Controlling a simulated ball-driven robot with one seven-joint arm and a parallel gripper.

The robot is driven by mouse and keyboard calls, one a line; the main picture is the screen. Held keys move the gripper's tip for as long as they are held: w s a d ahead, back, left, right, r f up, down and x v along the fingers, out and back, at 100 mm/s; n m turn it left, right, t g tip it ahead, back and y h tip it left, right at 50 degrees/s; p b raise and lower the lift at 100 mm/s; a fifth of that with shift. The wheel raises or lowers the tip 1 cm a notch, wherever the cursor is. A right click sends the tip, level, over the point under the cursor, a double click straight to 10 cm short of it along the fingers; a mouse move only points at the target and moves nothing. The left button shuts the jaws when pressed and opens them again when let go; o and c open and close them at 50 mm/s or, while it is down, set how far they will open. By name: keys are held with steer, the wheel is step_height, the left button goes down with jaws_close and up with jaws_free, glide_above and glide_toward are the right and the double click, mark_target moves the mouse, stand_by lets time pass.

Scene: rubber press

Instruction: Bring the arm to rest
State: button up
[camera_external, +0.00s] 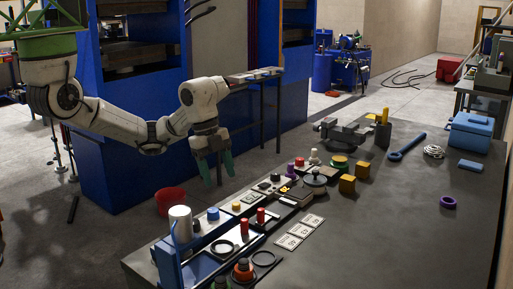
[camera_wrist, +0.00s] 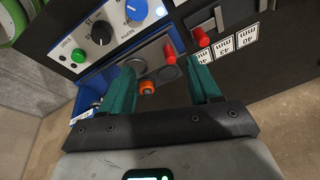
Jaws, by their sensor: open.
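My arm (camera_external: 110,118) reaches in from the upper left in the external view, its elbow bent low and its wrist turned down. My gripper (camera_external: 218,172) points downward with two green fingers apart, above and behind the far edge of the bench. In the wrist view my gripper (camera_wrist: 165,85) shows both green fingers spread, with nothing held between them. Beyond the fingers, the wrist view shows a control panel with a blue knob (camera_wrist: 135,10), a green button (camera_wrist: 78,56) and red handles (camera_wrist: 201,37).
The dark bench (camera_external: 420,235) carries control panels, a grey cylinder (camera_external: 181,224), yellow blocks (camera_external: 348,184), a vise (camera_external: 345,133), a blue wrench (camera_external: 407,146) and a blue toolbox (camera_external: 472,131). A red bucket (camera_external: 171,200) stands on the floor. A blue press (camera_external: 130,130) stands behind my arm.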

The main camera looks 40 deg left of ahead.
steer(key=w+a+f+n+t+h, duration=0.35)
steer(key=w+a+f+n, duration=0.45)
steer(key=n, duration=0.6)
steer(key=a+f+n+y, duration=0.1)
steer(key=a+f+n, duration=0.3)
steer(key=a+f, duration=0.2)
steer(key=s+a+f+n+g+y, duration=0.1)
steer(key=s+a+f+y, duration=0.1)
steer(key=s+a+f, duration=0.2)
steer(key=s+a+f+n+g+y, duration=0.2)
steer(key=s+a+f+y, duration=0.1)
steer(key=s+f, duration=0.5)
steer(key=s, duration=0.3)
steer(key=shift+a+f, duration=0.35)
steer(key=shift+f, duration=0.05)
steer(key=shift+s+y, duration=0.1)
steer(key=shift+y, duration=0.15)
